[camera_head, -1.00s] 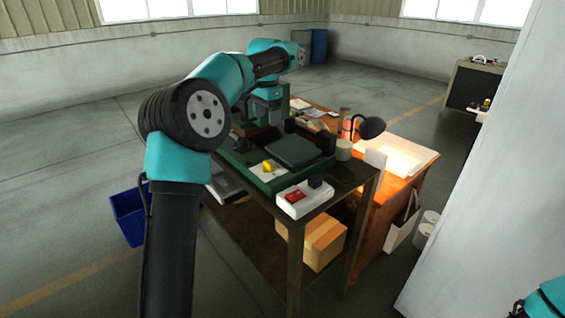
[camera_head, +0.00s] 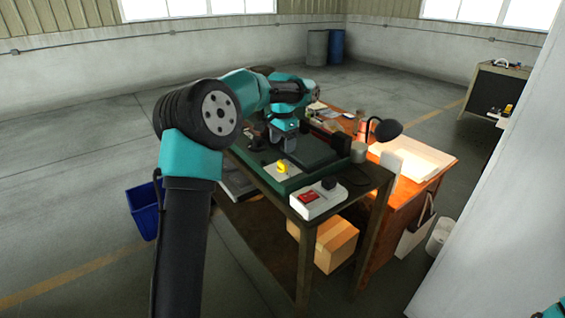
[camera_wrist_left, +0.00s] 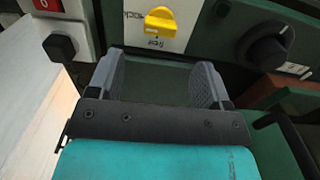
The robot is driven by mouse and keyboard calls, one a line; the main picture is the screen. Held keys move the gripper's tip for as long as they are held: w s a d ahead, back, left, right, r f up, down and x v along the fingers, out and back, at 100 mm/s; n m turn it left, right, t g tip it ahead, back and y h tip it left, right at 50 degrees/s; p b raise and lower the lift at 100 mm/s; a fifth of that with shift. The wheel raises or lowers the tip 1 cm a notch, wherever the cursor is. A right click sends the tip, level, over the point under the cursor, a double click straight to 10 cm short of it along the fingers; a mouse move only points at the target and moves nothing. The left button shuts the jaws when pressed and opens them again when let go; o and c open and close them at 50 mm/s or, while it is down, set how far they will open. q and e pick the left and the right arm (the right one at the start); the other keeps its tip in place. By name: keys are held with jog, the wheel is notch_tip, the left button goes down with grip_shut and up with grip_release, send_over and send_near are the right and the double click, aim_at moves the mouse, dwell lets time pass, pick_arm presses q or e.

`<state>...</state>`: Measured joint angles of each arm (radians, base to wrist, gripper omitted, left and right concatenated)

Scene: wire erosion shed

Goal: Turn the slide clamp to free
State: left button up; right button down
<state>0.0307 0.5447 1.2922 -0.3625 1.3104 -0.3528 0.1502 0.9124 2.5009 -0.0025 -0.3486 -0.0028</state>
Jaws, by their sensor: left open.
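The slide clamp's yellow knob (camera_head: 282,168) sits on a pale label plate at the near edge of the green machine (camera_head: 264,183). In the left wrist view the knob (camera_wrist_left: 160,20) is at the top, with lettering beside and below it. I cannot tell surely which word it points to. My left gripper (camera_head: 284,146) is above the machine, just behind the knob. In the left wrist view its fingers (camera_wrist_left: 155,80) are apart and empty, with the knob beyond their tips, not between them. My right gripper is out of view.
A white box with a red switch (camera_head: 309,197) and a black knob stands beside the clamp. A round black dial (camera_wrist_left: 265,47) is to the right in the wrist view. A black lamp (camera_head: 386,130) and orange desk (camera_head: 372,235) stand behind.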

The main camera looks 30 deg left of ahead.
aim_at(282, 162)
pick_arm(q)
notch_tip(282, 162, down, 8)
dwell(0.4)
jog(key=shift+c, duration=0.3)
jog(key=c, duration=0.9)
jog(key=shift+o, duration=0.2)
